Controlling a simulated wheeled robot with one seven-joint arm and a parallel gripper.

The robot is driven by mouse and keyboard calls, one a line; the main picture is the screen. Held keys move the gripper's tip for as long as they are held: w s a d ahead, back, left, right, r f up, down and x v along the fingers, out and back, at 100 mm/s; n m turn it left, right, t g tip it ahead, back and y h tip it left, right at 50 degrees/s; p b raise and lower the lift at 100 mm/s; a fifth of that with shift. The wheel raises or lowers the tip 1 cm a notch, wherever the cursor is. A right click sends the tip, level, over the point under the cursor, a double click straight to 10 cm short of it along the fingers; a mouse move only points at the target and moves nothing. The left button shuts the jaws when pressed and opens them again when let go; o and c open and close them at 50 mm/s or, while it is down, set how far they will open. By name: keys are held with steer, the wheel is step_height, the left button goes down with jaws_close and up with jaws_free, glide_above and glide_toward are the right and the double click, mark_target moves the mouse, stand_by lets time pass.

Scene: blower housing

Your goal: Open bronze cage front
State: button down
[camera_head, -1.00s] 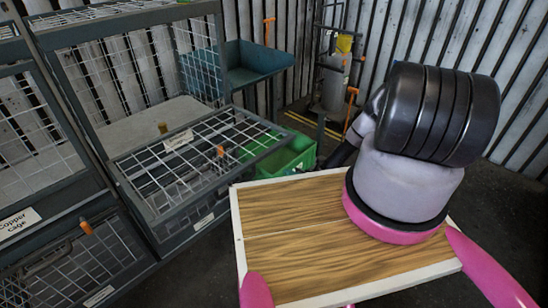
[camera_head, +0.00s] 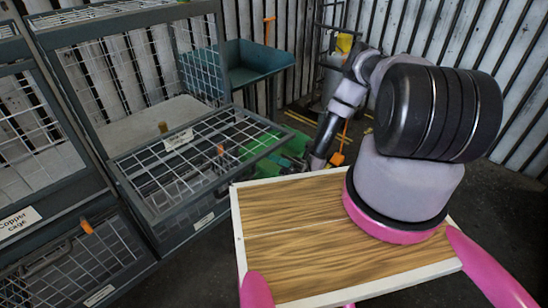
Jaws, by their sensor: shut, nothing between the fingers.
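A grey wire-mesh cage (camera_head: 40,38) stands left of centre. Its mesh front (camera_head: 165,190) is folded down and lies nearly level, sticking out toward me. A white label (camera_head: 178,139) on that front is too small to read, so I cannot confirm that it is the bronze cage. An orange latch or handle (camera_head: 220,150) shows on the mesh. My gripper (camera_head: 316,163) is at the low end of my arm, right of the front's outer edge and apart from it. It is shut and empty; its fingertips are small and partly hidden near the wooden board.
A copper cage (camera_head: 35,165) with a label is at the far left. A green crate (camera_head: 290,150) stands on the floor behind the lowered front. A blue-grey bin (camera_head: 255,62) is at the back. A wooden board (camera_head: 290,235) with white edges fills the near middle.

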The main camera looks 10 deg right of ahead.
steer(key=shift+r, duration=0.1)
steer(key=r+m+t, duration=0.2)
steer(key=r+m+t+y, duration=0.1)
steer(key=r+m+t, duration=0.1)
steer(key=r, duration=0.1)
steer(key=r+m+t+y, duration=0.1)
steer(key=r+m+t, duration=0.1)
steer(key=r+m, duration=0.1)
steer(key=shift+w+a+t, duration=0.15)
steer(key=shift+w+t, duration=0.1)
steer(key=shift+t, duration=0.15)
steer(key=shift+f, duration=0.1)
